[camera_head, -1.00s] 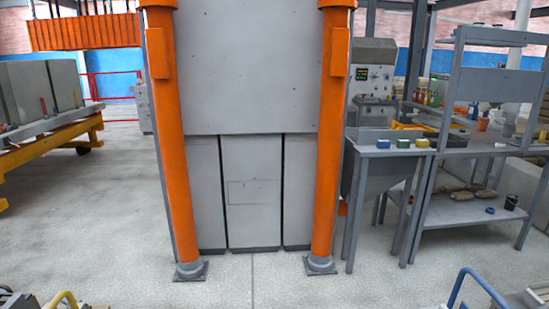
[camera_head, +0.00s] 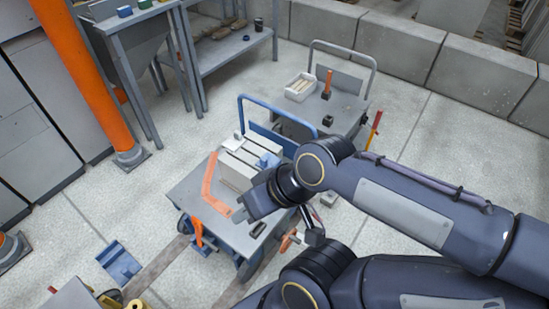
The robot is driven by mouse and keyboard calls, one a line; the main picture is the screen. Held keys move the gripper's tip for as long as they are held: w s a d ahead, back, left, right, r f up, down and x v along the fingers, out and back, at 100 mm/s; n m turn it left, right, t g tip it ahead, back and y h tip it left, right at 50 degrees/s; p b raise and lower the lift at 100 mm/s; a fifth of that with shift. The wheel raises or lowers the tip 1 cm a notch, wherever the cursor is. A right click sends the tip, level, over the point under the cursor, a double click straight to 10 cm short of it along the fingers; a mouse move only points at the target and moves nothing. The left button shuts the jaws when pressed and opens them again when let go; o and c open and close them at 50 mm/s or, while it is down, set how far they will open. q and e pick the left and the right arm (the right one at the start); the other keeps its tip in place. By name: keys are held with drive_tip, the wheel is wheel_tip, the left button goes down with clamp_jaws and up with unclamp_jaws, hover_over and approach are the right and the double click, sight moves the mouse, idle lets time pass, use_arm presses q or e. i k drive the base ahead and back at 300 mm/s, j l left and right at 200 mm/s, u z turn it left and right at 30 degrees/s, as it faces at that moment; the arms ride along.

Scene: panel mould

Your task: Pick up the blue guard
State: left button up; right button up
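A blue piece (camera_head: 120,262) lies on the floor at the lower left, beside a grey-brown rail. A smaller blue piece (camera_head: 268,160) sits by the pale slotted blocks on a cart. I cannot tell which of these is the blue guard. My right gripper (camera_head: 241,213) hangs over the cart top, near the orange angled piece, well to the right of the floor piece. Its fingers are dark and small, so whether it is open or shut does not show. No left gripper is seen.
The blue-handled cart (camera_head: 190,192) carries pale slotted blocks (camera_head: 236,168) and an orange angled piece (camera_head: 210,184). A second cart (camera_head: 341,116) with a white box (camera_head: 301,88) stands behind. A workbench (camera_head: 133,19) is at upper left.

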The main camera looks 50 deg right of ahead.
sight(266, 160)
drive_tip(key=z, duration=1.5)
drive_tip(key=i+l, duration=0.25)
drive_tip(key=i+l+u, duration=0.1)
drive_tip(key=l, duration=0.3)
drive_tip(key=i+l, duration=0.55)
drive_tip(key=l, duration=0.2)
drive_tip(key=u, duration=2.25)
drive_tip(key=l, duration=0.15)
